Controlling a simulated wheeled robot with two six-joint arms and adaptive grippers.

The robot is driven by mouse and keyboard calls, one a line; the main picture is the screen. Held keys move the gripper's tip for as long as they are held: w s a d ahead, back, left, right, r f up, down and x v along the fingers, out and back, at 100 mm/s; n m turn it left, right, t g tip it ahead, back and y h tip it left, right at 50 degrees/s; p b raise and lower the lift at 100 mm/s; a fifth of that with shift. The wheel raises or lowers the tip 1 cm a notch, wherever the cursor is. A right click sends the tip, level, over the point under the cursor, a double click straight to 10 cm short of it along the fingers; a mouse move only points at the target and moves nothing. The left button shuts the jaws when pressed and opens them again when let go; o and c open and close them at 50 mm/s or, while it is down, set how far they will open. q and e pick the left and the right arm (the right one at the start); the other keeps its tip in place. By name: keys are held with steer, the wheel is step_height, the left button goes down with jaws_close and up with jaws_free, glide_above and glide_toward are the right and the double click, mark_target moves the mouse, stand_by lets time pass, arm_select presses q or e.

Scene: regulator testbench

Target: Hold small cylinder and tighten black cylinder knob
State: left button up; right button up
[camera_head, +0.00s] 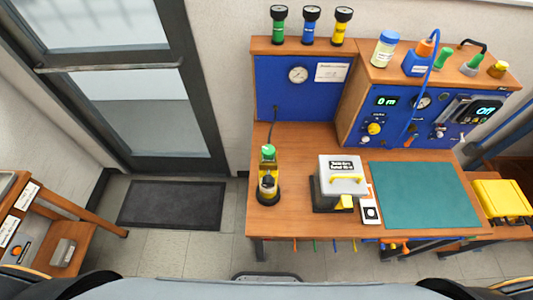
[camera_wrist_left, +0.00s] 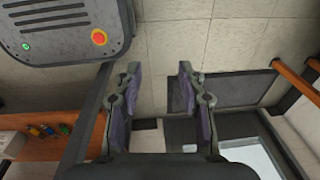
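On the left of the workbench in the head view stands a small upright device (camera_head: 268,187) with a black round base, yellow parts and a green top. On the shelf above stand three small cylinders with black round heads: one green (camera_head: 279,29), one blue (camera_head: 310,29) and one yellow (camera_head: 340,32). I cannot tell which of these is the task's small cylinder or black knob. My left gripper (camera_wrist_left: 159,69) shows in the left wrist view, open and empty, with bare floor between its fingers, away from the bench. My right gripper is in neither view.
The workbench (camera_head: 292,138) carries a grey box with a yellow handle (camera_head: 342,181) and a green mat (camera_head: 424,194). Blue panels with gauges (camera_head: 298,74) stand behind. A yellow case (camera_head: 503,200) is at right, a side table (camera_head: 40,212) at left. Floor before the bench is open.

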mark_target(263, 193)
arm_select(q)
steer(key=shift+w+a+r+b, duration=0.25)
steer(key=shift+a+r+b, duration=0.1)
steer(key=shift+r, duration=0.1)
steer(key=o, duration=0.9)
steer(key=w+d+r+n+h, duration=0.1)
steer(key=w+r+n, duration=0.1)
steer(key=w+n, duration=0.4)
steer(key=w, duration=0.3)
steer(key=shift+t, duration=0.4)
steer(key=w+d+r+n+t+h, duration=0.25)
steer(key=w+d+r+n, duration=0.2)
steer(key=w+r, duration=0.3)
steer(key=w+d+r+n+t+h, duration=0.25)
steer(key=w+r+n, duration=0.3)
steer(key=w, duration=0.35)
steer(key=w+d+r+n+t+h, duration=0.1)
steer(key=w+d+r+n+h, duration=0.25)
steer(key=w+r, duration=0.45)
steer(key=w+d+r+n+t+h, duration=0.3)
steer(key=d+r+n, duration=0.2)
steer(key=r, duration=0.4)
steer(key=s+d+n+t, duration=0.3)
steer(key=s+d+n, duration=0.1)
steer(key=s, duration=0.8)
steer(key=x, duration=1.1)
steer(key=shift+w+r, duration=0.15)
steer(key=shift+w, duration=0.2)
